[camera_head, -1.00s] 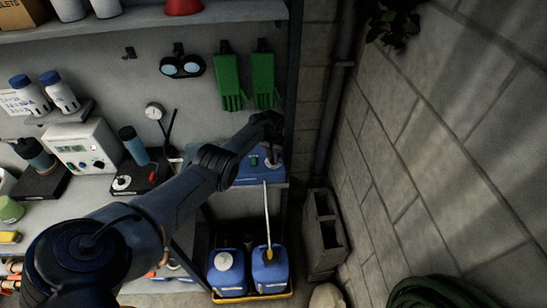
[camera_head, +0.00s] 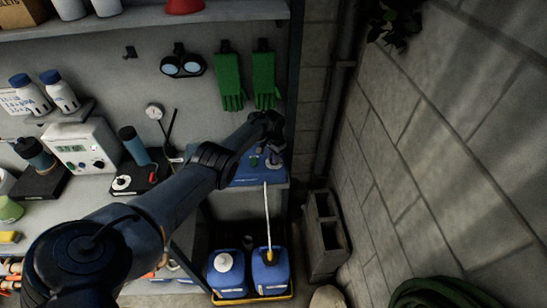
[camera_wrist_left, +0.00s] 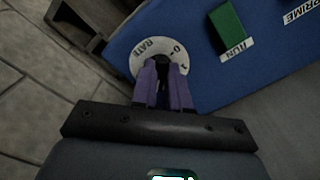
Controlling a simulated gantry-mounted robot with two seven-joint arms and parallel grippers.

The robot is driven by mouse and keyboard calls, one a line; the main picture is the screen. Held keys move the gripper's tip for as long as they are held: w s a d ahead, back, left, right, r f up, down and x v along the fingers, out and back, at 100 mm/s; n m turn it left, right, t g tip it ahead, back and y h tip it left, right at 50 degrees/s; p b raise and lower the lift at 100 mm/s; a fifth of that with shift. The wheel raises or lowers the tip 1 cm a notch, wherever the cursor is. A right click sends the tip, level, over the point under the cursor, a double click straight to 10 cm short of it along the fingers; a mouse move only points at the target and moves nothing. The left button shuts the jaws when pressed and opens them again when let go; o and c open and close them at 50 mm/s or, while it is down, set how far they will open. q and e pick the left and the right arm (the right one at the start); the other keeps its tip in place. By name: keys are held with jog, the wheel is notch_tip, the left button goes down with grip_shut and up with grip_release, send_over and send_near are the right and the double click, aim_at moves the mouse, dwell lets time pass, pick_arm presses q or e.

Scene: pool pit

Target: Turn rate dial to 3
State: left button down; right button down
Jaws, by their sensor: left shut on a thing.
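The blue pump box (camera_head: 247,181) sits at the right end of the bench, partly hidden behind my left arm. My right gripper is not in view.
A green RUN switch (camera_wrist_left: 227,27) and a PRIME label (camera_wrist_left: 302,11) are beside the dial. Blue jugs (camera_head: 269,272) stand below in a yellow tray, one with a white tube rising. Concrete blocks (camera_head: 325,234) and the block wall are to the right.

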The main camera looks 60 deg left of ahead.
pick_arm(q)
jog(key=c, duration=1.1)
grip_release()
notch_tip(320, 180, up, 11)
jog(key=p, duration=0.5)
jog(key=shift+f, duration=0.1)
